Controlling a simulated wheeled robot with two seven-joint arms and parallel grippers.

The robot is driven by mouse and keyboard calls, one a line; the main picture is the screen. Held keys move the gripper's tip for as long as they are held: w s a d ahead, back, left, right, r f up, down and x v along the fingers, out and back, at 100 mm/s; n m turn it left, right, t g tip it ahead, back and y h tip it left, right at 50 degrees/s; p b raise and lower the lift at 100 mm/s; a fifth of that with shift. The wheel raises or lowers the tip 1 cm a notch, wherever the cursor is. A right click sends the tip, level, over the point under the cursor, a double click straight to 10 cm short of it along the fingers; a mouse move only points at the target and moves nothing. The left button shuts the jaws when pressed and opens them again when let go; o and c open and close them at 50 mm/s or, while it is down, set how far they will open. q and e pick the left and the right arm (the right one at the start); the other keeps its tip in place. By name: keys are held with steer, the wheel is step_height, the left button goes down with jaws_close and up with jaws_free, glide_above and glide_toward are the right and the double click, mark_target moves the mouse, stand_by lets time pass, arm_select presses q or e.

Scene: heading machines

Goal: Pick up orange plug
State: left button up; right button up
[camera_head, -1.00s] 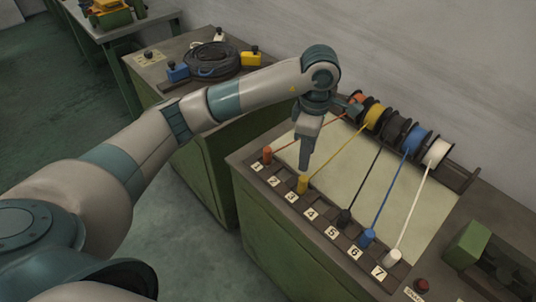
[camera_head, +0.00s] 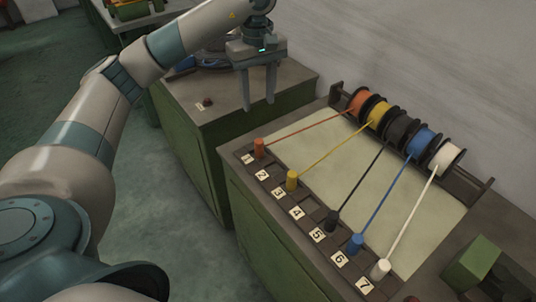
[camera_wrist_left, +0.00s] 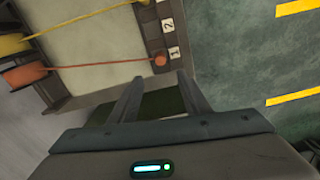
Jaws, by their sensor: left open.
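The orange plug (camera_head: 259,148) stands in the slot beside label 1 at the far left end of the slotted strip, with an orange cord running to its spool. In the left wrist view the orange plug (camera_wrist_left: 160,59) shows beyond the fingertips, a little above the gap between them. My left gripper (camera_head: 260,106) is open and empty, fingers pointing down, above and behind the plug and apart from it. Its open fingers also show in the left wrist view (camera_wrist_left: 158,82). My right gripper is not in view.
Yellow (camera_head: 292,180), black (camera_head: 332,219), blue (camera_head: 355,243) and white (camera_head: 381,269) plugs stand along the same strip. Their cords run to a spool rack (camera_head: 484,188) at the back. A second green cabinet (camera_head: 190,130) stands to the left, with a gap between.

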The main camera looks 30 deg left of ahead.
arm_select(q)
steer(key=shift+a+r, duration=0.25)
steer(key=shift+a, duration=0.15)
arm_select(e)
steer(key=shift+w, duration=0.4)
arm_select(q)
steer(key=shift+s, duration=0.1)
steer(key=shift+f, duration=0.15)
steer(key=p, duration=0.3)
glide_toward(258, 140)
step_height(258, 140, down, 6)
steer(key=shift+s+f, duration=0.1)
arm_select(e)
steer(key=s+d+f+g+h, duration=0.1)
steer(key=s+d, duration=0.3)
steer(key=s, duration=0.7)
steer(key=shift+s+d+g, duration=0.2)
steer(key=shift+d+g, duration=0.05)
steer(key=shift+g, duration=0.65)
